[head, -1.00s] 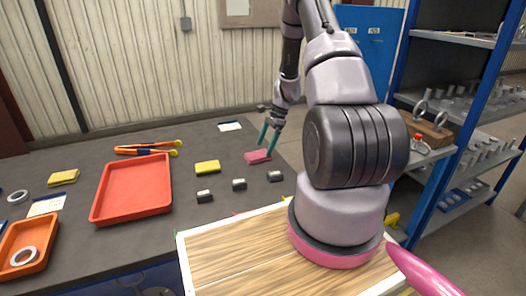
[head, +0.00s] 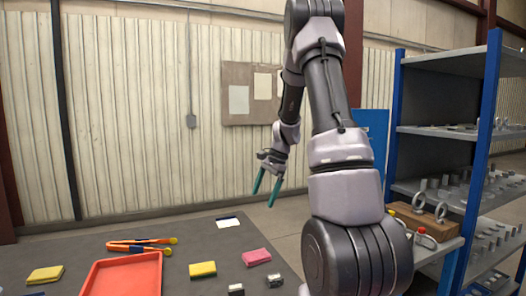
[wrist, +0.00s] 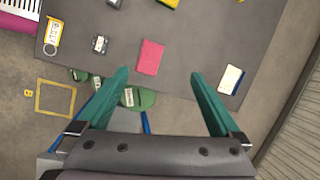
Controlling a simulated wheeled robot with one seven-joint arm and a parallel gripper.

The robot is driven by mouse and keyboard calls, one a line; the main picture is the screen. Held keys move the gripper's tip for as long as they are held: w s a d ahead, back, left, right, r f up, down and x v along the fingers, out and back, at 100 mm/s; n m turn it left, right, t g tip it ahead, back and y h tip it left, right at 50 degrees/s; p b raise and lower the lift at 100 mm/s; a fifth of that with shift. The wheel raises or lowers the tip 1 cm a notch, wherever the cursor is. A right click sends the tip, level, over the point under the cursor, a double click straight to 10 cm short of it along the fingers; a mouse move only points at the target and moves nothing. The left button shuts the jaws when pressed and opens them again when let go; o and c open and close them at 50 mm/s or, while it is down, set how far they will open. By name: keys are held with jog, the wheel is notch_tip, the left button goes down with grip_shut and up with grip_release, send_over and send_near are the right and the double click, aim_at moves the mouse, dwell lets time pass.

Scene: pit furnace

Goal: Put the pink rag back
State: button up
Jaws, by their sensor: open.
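The pink rag (head: 257,257) lies flat on the dark grey table near its right side, right of a yellow rag. It also shows in the wrist view (wrist: 151,57), ahead of my fingers and between their lines. My gripper (head: 265,203) has two green fingers spread apart, with nothing between them. It hangs above the table, clear of the pink rag. In the wrist view both fingers of my gripper (wrist: 158,72) show wide open.
A yellow rag (head: 203,269), a red tray (head: 125,276), orange-handled pliers (head: 141,245) and another yellow rag (head: 45,274) lie on the table (head: 195,237). Small metal blocks (head: 274,280) sit in front of the pink rag. A white card (head: 228,222) lies behind it. Blue-framed shelves (head: 484,140) stand right.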

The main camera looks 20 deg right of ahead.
jog(key=s+a+r+n+t+h, duration=0.1)
jog(key=s+a+r+n, duration=0.25)
jog(key=s+r, duration=0.35)
jog(key=s+a+r+n+t, duration=0.25)
jog(key=s+a+r, duration=0.2)
jog(key=r, duration=0.55)
jog(key=s+a+r+n+t, duration=0.1)
jog(key=s+r+n, duration=0.1)
jog(key=s, duration=0.4)
jog(key=s+a+r+n+t, duration=0.1)
jog(key=s+a+r+n, duration=0.1)
jog(key=s, duration=0.5)
jog(key=shift+s+a+r+n+h, duration=0.2)
jog(key=shift+r+n+h, duration=0.1)
jog(key=shift+n+h, duration=0.15)
